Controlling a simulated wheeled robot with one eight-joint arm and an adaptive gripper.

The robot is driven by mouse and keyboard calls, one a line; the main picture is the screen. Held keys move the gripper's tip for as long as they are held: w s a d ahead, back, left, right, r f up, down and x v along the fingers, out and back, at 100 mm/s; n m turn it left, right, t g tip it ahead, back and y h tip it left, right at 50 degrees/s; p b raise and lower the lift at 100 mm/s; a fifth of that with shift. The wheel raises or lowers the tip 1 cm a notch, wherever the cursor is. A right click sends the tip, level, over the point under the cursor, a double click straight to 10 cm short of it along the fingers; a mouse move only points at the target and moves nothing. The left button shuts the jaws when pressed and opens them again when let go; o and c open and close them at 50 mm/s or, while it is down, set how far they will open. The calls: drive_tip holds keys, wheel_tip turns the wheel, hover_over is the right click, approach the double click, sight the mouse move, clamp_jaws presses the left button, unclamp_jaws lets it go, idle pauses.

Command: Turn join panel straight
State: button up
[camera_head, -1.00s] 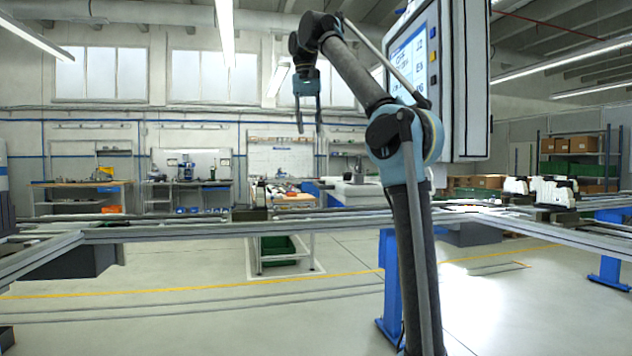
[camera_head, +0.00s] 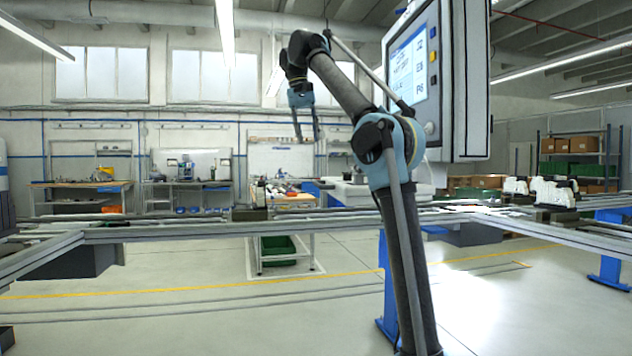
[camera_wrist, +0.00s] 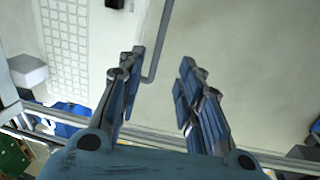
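The join panel (camera_head: 450,85) is a grey, box-shaped operator panel at the upper right of the head view. Its lit screen (camera_head: 408,68) and a column of buttons face left and toward me, so the panel sits at an angle to my view. My gripper (camera_head: 307,138) hangs fingers-down to the left of the panel, clearly apart from it. In the wrist view my gripper (camera_wrist: 162,56) is open, with nothing between its fingers. I cannot make out the panel in the wrist view.
A metal conveyor frame (camera_head: 160,233) runs across the middle. White units (camera_head: 550,191) stand on it at the right. A workbench (camera_head: 80,186) and a cart with a green bin (camera_head: 280,250) stand behind. A thin grey pipe (camera_wrist: 157,45) shows beyond my fingers.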

drive_tip(key=d+f, duration=0.1)
drive_tip(key=f, duration=0.3)
drive_tip(key=d+f, duration=0.1)
drive_tip(key=f, duration=0.9)
drive_tip(key=shift+w+d, duration=0.2)
drive_tip(key=shift+d, duration=0.2)
drive_tip(key=shift+c, duration=0.5)
clamp_jaws()
